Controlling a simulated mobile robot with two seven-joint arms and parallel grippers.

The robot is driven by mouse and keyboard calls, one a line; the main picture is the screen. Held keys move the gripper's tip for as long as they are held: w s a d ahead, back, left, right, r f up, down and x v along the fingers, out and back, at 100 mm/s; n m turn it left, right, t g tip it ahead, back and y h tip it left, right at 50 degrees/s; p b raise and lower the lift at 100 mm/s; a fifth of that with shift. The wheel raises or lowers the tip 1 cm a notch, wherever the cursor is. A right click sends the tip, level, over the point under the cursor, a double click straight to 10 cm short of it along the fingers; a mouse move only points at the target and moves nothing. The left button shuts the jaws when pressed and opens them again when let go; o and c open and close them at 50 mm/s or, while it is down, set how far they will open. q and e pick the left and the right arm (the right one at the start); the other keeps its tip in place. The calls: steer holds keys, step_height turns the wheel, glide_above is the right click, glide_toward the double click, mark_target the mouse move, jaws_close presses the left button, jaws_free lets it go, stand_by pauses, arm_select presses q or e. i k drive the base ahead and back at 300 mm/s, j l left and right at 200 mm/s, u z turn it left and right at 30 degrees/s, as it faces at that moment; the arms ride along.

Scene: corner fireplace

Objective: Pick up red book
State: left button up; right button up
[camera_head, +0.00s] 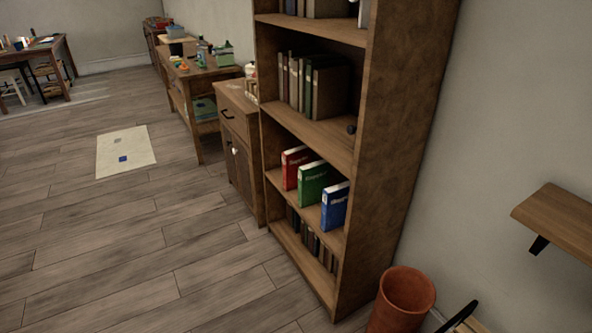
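The red book (293,168) stands upright on a middle-low shelf of the wooden bookshelf (392,140). It is the leftmost of three coloured books there, with a green book (312,184) beside it and a blue book (335,206) to the right. White lettering shows on the red cover, and the green book partly overlaps its right side. Neither of my grippers is in the head view.
A wooden cabinet (238,150) stands left of the bookshelf. A terracotta pot (403,299) stands on the floor at its right front, below a wall shelf (562,218). The wooden floor (130,255) in front is clear, with a pale mat (138,138) farther back.

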mark_target(300, 157)
steer(key=i+j+z, duration=0.1)
steer(key=i+j, duration=0.3)
steer(key=i+j+z, duration=0.15)
steer(key=i+j, duration=0.2)
steer(key=i+j+z, duration=0.1)
steer(key=i+j, duration=0.25)
steer(key=j, duration=0.2)
steer(key=i+j+z, duration=0.1)
steer(key=i+j, duration=0.25)
steer(key=j, duration=0.15)
steer(key=i+j+z, duration=0.15)
steer(key=i+j, duration=0.15)
steer(key=j, duration=0.2)
steer(key=i+j+z, duration=0.1)
steer(key=i+j, duration=0.2)
steer(key=j, duration=0.25)
steer(key=i+j+z, duration=0.15)
steer(key=j, duration=0.45)
steer(key=i+j+z, duration=0.1)
steer(key=i+j, duration=0.2)
steer(key=j, duration=0.3)
